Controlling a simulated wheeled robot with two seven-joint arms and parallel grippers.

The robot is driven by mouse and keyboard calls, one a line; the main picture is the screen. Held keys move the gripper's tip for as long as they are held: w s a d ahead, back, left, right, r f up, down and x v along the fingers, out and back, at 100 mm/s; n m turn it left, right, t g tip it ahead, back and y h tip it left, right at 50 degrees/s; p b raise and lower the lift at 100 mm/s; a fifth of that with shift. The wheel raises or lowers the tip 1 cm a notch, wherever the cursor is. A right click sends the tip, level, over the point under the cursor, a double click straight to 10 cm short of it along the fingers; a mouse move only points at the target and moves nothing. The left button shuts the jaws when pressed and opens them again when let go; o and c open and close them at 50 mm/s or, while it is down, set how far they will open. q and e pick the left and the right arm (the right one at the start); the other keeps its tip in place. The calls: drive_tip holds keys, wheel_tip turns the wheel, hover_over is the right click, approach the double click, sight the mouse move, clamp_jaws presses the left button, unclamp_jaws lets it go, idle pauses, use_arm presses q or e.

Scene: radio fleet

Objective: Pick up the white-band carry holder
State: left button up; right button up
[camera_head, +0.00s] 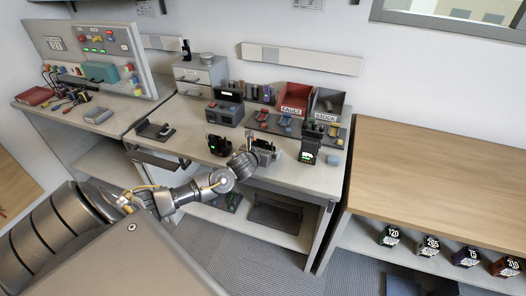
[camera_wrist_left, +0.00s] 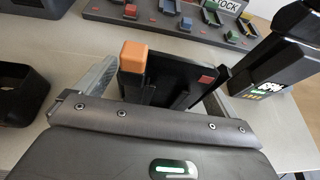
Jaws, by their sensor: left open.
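My left gripper (camera_head: 263,151) is low over the middle bench. In the left wrist view its fingers (camera_wrist_left: 155,95) stand open on either side of a black holder-like piece (camera_wrist_left: 158,75) with an orange block on its top left corner and a small red square at right. The gripper body hides its lower part, and I see no white band on it, so I cannot tell if it is the white-band carry holder. Contact with the fingers cannot be told. Another black holder (camera_head: 218,146) stands left of the gripper; an open black holder (camera_wrist_left: 18,95) shows left in the wrist view. My right gripper is not in view.
A black radio (camera_head: 310,146) with a lit display stands close right of the gripper, also in the wrist view (camera_wrist_left: 283,58). Red (camera_head: 293,96) and grey (camera_head: 327,104) bins stand behind. The bench's front strip is clear.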

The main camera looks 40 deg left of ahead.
use_arm(q)
drive_tip(key=c, duration=0.9)
drive_tip(key=shift+c, duration=0.8)
drive_tip(key=shift+r, duration=0.15)
